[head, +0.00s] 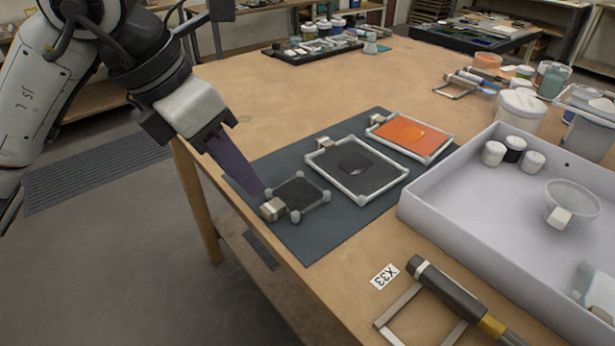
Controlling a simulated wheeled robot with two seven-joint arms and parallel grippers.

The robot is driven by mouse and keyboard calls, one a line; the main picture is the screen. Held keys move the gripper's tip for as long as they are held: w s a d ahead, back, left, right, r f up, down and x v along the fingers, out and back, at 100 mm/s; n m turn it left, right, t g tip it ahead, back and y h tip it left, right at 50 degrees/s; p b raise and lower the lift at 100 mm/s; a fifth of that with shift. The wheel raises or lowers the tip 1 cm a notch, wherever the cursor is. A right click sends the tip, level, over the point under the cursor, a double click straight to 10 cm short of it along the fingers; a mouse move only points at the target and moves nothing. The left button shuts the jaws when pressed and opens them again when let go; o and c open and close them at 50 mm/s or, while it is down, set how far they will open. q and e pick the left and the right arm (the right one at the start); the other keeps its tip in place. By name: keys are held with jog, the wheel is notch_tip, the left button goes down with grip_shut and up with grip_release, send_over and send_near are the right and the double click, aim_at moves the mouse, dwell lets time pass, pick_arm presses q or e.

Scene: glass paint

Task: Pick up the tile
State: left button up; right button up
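Three flat framed tiles lie in a slanted row on a dark mat (330,235) at the table's left edge. The nearest is a small dark tile (298,193) with round pale corners and a light block at its near left. The middle one is a larger dark tile (357,168) in a pale frame, with a darker patch on it. The farthest is an orange tile (408,135). My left gripper (258,190) points down, its purple fingers ending by the small tile's light block. I cannot tell if it touches. The fingers show edge-on, so their gap is hidden. My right gripper is out of view.
A pale tray (470,235) with small jars and a clear bowl stands at the right. Jars and a dark tray (310,50) stand farther back. The table's middle is clear.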

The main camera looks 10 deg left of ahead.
aim_at(270, 208)
pick_arm(q)
jog(key=shift+w+a+p+x, duration=0.1)
jog(key=shift+a+x, duration=0.05)
jog(key=shift+x, duration=1.45)
jog(key=shift+w+a+p+x, duration=0.1)
jog(key=shift+p+x, duration=0.05)
jog(key=shift+x, duration=1.45)
jog(key=shift+w+a+p+x, duration=0.1)
jog(key=shift+a+x, duration=0.05)
jog(key=shift+x, duration=1.45)
jog(key=shift+c, duration=0.5)
grip_shut()
